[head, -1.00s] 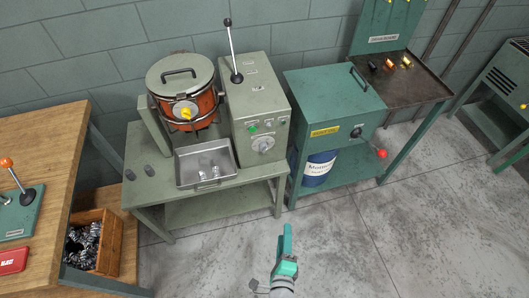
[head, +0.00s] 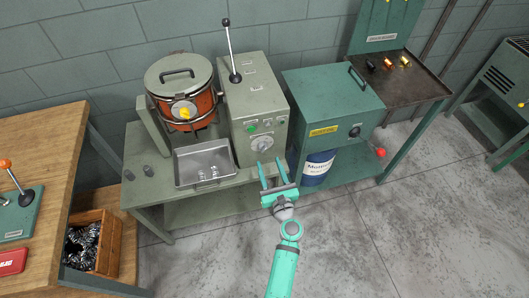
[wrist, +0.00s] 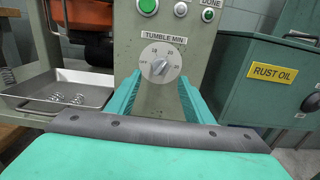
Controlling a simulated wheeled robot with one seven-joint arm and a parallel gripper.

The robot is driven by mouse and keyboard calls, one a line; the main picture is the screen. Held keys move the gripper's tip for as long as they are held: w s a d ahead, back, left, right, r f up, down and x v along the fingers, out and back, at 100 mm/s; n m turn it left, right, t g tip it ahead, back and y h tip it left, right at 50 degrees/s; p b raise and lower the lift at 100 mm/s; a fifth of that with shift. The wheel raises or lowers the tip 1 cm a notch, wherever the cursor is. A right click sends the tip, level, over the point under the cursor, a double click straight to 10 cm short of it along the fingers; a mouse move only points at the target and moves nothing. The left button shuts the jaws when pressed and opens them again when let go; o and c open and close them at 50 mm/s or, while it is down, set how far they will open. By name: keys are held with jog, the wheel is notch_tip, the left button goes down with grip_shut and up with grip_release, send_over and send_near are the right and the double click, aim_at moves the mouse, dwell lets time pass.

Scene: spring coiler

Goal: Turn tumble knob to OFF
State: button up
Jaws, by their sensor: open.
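The tumble knob (wrist: 160,60) is a grey pointer on a white round dial with small numbers, below a "TUMBLE MIN" label (wrist: 164,36). In the head view the knob (head: 262,144) is low on the front of the grey-green control box (head: 256,100). My gripper (head: 273,168) is open and empty in front of the box, facing the knob. In the wrist view its teal fingers (wrist: 160,88) lie left and right, a little below the dial, and appear apart from the knob.
Green buttons (wrist: 148,7) sit above the knob. A metal tray (head: 206,166) with springs is left on the bench, under the orange tumbler drum (head: 192,108). The green rust oil cabinet (head: 334,100) with a red-ended lever (head: 380,152) stands right. The floor in front is clear.

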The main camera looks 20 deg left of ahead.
aim_at(264, 150)
jog(key=x, duration=0.7)
jog(key=shift+c, duration=0.2)
jog(key=shift+s, duration=0.1)
jog(key=c, duration=1)
jog(key=shift+a, duration=0.15)
